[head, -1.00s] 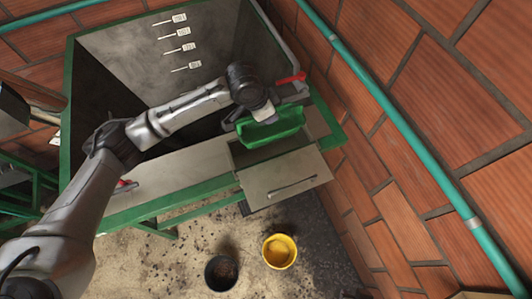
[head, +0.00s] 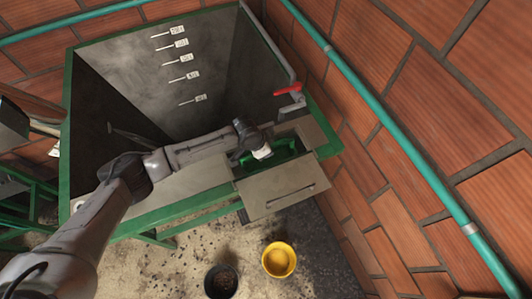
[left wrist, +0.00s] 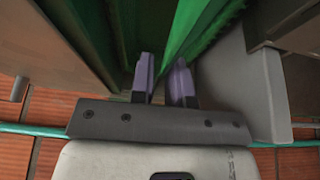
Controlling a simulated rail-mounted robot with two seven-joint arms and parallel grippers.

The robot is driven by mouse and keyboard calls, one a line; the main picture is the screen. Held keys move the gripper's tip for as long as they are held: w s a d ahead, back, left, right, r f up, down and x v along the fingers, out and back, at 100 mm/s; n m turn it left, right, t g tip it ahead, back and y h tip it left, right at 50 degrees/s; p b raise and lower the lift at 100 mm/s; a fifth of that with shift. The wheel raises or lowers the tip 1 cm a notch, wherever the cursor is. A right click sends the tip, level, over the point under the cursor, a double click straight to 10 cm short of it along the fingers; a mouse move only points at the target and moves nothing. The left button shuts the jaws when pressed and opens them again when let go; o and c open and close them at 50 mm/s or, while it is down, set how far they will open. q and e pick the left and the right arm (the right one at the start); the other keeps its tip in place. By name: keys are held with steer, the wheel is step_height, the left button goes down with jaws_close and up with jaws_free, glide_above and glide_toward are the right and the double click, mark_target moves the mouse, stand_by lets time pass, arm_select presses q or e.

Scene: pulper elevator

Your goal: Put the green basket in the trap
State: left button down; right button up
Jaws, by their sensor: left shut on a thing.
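The green basket (head: 286,150) is partly visible in the head view, sunk into the opening of the trap (head: 262,190), a grey box with a handled flap at the tank's front right. My left gripper (left wrist: 164,80) is shut on the basket's green wall (left wrist: 190,38) in the left wrist view. In the head view, my left wrist hangs over the trap opening and hides part of the basket. I cannot tell whether the basket touches the trap's floor. My right gripper is not in view.
A deep grey tank (head: 145,60) with a green rim lies behind the trap. A red-handled valve (head: 290,89) stands on a pipe behind the opening. A brick wall (head: 420,120) is close on the right. A yellow bucket (head: 279,260) and a black bucket (head: 221,281) stand on the floor.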

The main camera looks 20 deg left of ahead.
mark_target(266, 163)
arm_select(q)
steer(key=shift+f, duration=1.5)
steer(key=shift+f, duration=0.15)
steer(key=c, duration=1.1)
jaws_free()
steer(key=shift+s+r, duration=0.1)
steer(key=shift+r, duration=0.25)
steer(key=v, duration=1)
steer(key=shift+a+r, duration=0.15)
steer(key=shift+r, duration=0.05)
steer(key=shift+s+a+r+b, duration=0.15)
steer(key=shift+r+b, duration=0.15)
steer(key=shift+r, duration=0.25)
